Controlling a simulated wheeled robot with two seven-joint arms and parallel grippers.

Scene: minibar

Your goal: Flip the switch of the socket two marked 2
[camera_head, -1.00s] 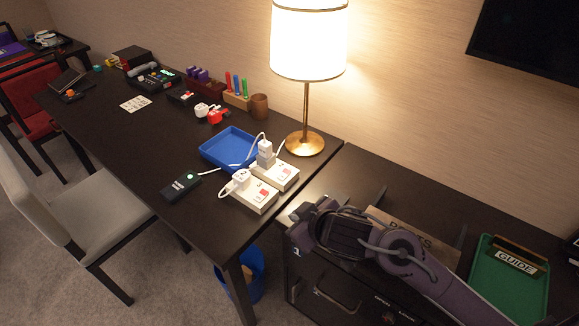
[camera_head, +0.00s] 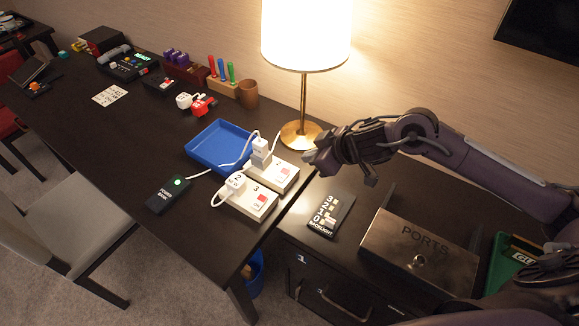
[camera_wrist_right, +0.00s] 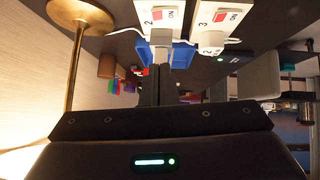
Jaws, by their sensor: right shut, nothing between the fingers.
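My left gripper is out of view.
A lamp (camera_head: 303,105) stands close behind the sockets. A blue tray (camera_head: 205,150) and a power bank (camera_head: 168,195) lie to the left, with white cables between. A PORTS box (camera_head: 400,255) and a backlight panel (camera_head: 330,215) are on the cabinet at right.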

